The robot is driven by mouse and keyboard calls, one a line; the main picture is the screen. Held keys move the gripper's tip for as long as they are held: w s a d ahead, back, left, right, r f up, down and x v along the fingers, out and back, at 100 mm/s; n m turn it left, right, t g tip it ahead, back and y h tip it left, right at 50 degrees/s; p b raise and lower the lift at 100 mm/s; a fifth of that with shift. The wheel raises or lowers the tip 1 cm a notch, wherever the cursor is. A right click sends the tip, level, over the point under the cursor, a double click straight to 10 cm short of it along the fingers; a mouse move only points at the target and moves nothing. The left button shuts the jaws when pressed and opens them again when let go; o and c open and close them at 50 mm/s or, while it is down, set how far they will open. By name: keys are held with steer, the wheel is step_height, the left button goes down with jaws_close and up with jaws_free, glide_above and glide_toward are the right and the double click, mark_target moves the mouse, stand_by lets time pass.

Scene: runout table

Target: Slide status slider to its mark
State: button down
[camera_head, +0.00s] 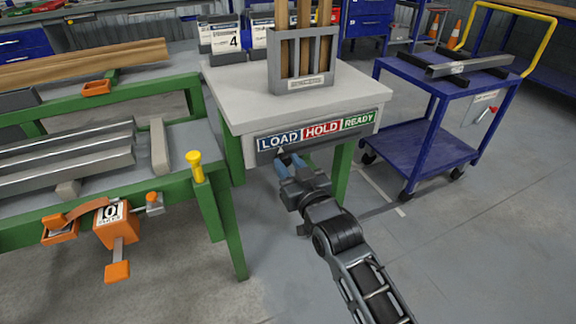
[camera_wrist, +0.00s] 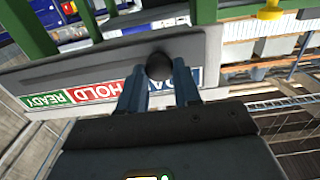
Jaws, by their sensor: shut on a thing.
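The status board (camera_head: 318,131) on the front edge of the pale table reads LOAD in blue, HOLD in red and READY in green, left to right. A dark slotted rail (camera_head: 345,141) runs below the labels, with a small white pointer (camera_head: 281,149) under LOAD. My gripper (camera_head: 290,161) is at the rail under LOAD, its blue fingers reaching up to it. In the wrist view, the round black slider knob (camera_wrist: 159,66) sits between my fingertips (camera_wrist: 158,82), which are closed on it. They cover part of the LOAD label there.
A wooden-post rack (camera_head: 303,83) stands on the table. A green-framed bench (camera_head: 235,225) with metal bars, an orange counter (camera_head: 116,225) and a yellow knob (camera_head: 194,162) is at left. A blue cart (camera_head: 433,105) stands at right. Open floor lies in front.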

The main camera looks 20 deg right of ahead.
steer(key=shift+a, duration=0.3)
steer(key=c, duration=0.8)
jaws_free()
steer(key=shift+s+d, duration=0.1)
steer(key=shift+s, duration=0.2)
steer(key=shift+s+p, duration=0.3)
steer(key=shift+s, duration=3.3)
